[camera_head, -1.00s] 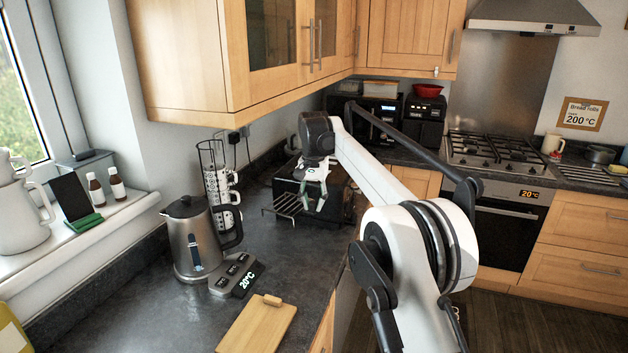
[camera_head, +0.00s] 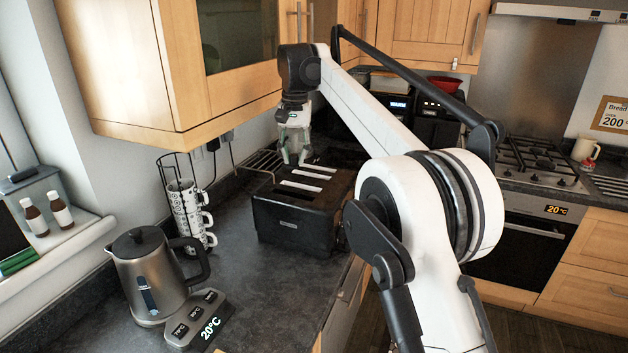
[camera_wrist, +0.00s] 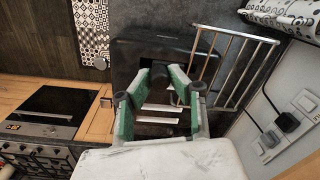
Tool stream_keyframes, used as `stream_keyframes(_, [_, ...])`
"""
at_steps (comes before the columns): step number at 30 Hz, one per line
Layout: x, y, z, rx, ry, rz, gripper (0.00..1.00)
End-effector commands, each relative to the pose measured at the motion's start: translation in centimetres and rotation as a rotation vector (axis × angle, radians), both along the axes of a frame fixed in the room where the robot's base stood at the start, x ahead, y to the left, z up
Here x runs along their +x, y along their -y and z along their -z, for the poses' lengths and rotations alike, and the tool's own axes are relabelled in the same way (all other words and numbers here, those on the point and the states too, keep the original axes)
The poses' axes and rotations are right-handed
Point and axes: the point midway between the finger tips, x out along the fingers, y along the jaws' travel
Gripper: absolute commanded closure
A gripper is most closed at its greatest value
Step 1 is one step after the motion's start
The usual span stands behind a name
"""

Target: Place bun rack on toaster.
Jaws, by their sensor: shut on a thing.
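The toaster (camera_head: 290,228) is a black box with several light slots on top, standing on the dark counter. It also shows below my gripper in the wrist view (camera_wrist: 130,55). The bun rack (camera_head: 262,161) is a frame of thin metal bars. In the wrist view the rack (camera_wrist: 237,68) sticks out to the right from between the fingertips, mostly past the toaster's edge. My gripper (camera_head: 294,158) points down above the toaster's far part and is shut on the rack's near end; in the wrist view its fingers (camera_wrist: 170,82) partly hide the grip. I cannot tell whether the rack touches the toaster.
A mug stand (camera_head: 187,210) with patterned mugs and a steel kettle (camera_head: 150,275) on its base stand left of the toaster. Wall sockets (camera_wrist: 285,125) lie beside the rack. The counter in front of the toaster is clear.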

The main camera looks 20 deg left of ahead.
Motion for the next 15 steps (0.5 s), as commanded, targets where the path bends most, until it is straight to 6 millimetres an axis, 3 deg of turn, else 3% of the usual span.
stream_keyframes(9, [5.3,3.8,3.7,0.000,0.000,0.004,1.00])
stream_keyframes(15, [7.5,5.3,5.4,0.000,0.000,0.002,1.00])
